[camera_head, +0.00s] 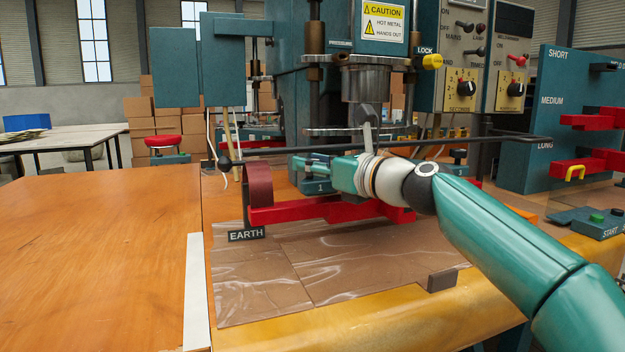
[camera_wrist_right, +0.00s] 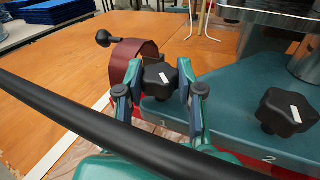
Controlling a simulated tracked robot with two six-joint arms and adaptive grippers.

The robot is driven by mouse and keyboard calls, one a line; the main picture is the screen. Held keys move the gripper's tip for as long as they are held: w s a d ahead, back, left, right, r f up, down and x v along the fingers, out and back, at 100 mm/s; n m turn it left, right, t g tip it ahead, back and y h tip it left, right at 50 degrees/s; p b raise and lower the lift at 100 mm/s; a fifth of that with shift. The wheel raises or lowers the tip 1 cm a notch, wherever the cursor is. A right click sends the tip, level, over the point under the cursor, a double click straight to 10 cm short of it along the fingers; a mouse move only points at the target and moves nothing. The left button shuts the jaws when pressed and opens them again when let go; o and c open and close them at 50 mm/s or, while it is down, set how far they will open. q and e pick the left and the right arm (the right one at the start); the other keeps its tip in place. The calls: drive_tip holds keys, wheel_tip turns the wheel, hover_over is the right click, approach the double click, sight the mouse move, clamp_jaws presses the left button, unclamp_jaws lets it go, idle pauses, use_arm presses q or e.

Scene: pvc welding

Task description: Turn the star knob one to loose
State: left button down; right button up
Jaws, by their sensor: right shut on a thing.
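My right gripper (camera_head: 303,166) reaches in from the right, low over the teal base of the press. In the right wrist view its two fingers (camera_wrist_right: 158,88) are closed on opposite sides of a black star knob (camera_wrist_right: 160,78) with a white mark on top. The digit by this knob is hard to read in the wrist view; a "1" (camera_head: 320,189) shows on the teal base just below the gripper in the head view. A second star knob (camera_wrist_right: 284,112), with a "2" by it, stands free to the right. My left gripper is out of view.
A dark red roll (camera_head: 258,186) stands left of the gripper. A red bar (camera_head: 330,208) runs below. The wooden table at left is clear.

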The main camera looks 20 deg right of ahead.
drive_tip(key=shift+w+d+f+n+g+y+p, duration=0.1)
drive_tip(key=shift+n+g+y+p, duration=0.3)
drive_tip(key=shift+n+y+p, duration=0.15)
drive_tip(key=shift+w+d+n+g+y+p, duration=0.1)
drive_tip(key=shift+n+g+y+p, duration=0.3)
drive_tip(key=shift+y, duration=0.25)
drive_tip(key=shift+s+f+n+g+y+p, duration=0.1)
drive_tip(key=shift+n+g+y+p, duration=0.2)
drive_tip(key=shift+y, duration=0.3)
drive_tip(key=shift+a, duration=0.1)
drive_tip(key=o, duration=1.2)
drive_tip(key=shift+c, duration=0.2)
drive_tip(key=shift+s, duration=0.1)
drive_tip(key=v, duration=1.2)
